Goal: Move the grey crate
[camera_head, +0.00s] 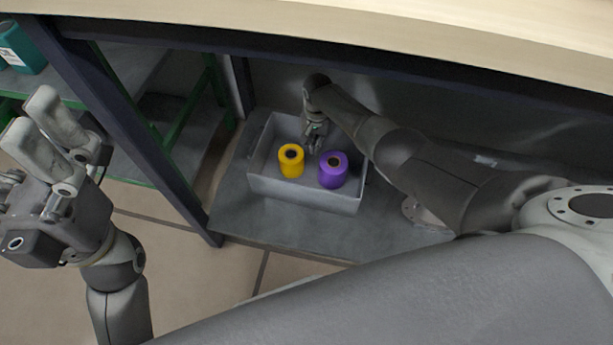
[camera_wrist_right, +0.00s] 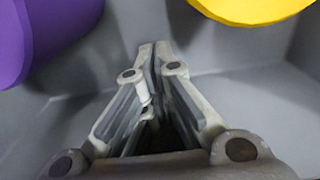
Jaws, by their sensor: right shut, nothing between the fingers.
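The grey crate (camera_head: 300,196) sits on a grey shelf under the wooden-topped table, in the middle of the head view. A yellow spool (camera_head: 291,161) and a purple spool (camera_head: 333,170) stand inside it. My right gripper (camera_head: 314,146) reaches down into the crate behind the two spools. In the right wrist view its fingers (camera_wrist_right: 155,50) are together and empty, with the purple spool (camera_wrist_right: 40,35) at upper left and the yellow spool (camera_wrist_right: 250,8) at upper right. My left gripper (camera_head: 30,112) is raised at the left, away from the crate, fingers apart and empty.
The table's dark frame and leg (camera_head: 125,125) stand left of the crate, and the wooden top (camera_head: 330,22) overhangs it. A green-framed rack (camera_head: 180,115) is at the left with a teal container (camera_head: 22,50). Bare shelf lies in front of the crate.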

